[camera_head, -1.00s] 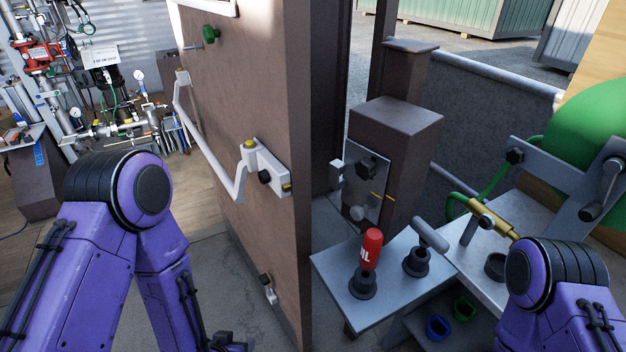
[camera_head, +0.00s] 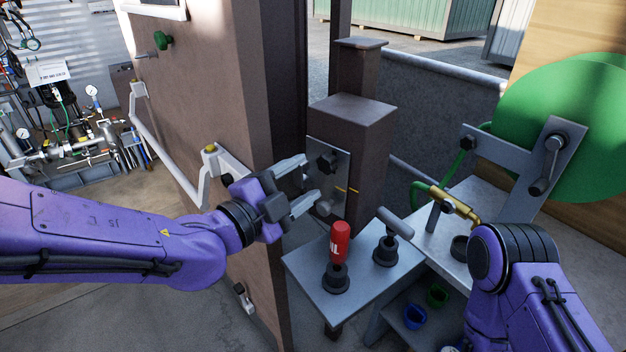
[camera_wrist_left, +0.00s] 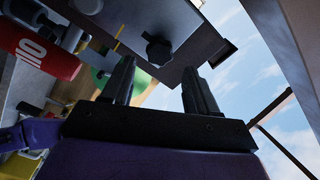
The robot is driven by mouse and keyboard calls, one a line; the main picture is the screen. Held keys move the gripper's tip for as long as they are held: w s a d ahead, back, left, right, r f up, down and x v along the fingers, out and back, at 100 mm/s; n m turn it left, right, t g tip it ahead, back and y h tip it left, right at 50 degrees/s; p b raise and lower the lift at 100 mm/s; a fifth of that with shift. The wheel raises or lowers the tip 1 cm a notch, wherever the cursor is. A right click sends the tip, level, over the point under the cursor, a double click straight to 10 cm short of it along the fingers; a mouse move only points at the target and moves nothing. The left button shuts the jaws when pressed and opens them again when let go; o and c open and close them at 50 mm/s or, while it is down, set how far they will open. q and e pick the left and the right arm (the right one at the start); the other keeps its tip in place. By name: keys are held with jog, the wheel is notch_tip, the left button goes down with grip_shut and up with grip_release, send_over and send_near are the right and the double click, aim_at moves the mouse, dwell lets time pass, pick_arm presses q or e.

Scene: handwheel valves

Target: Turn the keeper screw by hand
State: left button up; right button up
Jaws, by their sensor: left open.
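A black lobed knob (camera_head: 327,162), apparently the keeper screw, sits on a grey metal plate (camera_head: 341,173) on the front of a brown post. It also shows in the left wrist view (camera_wrist_left: 158,50), beyond the fingertips. My left gripper (camera_head: 308,180) is open and empty, its fingers pointing at the plate just left of the knob. In the left wrist view the fingers (camera_wrist_left: 157,75) stand apart with nothing between them; the knob appears apart from them. A round grey knob (camera_head: 323,207) low on the plate is partly hidden by the lower finger. My right gripper is out of view.
A brown door (camera_head: 215,90) with a white bar handle stands left of the gripper. Below the plate, a grey bench (camera_head: 310,275) holds a red-handled tool (camera_head: 339,243) and a grey T-handle (camera_head: 394,222). A green wheel (camera_head: 590,120) is at the right.

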aim_at(324, 165)
pick_arm(q)
jog(key=shift+b+x, duration=0.55)
jog(key=shift+x, duration=1.75)
jog(key=shift+r, duration=0.1)
jog(key=shift+c, duration=0.2)
jog(key=c, duration=0.7)
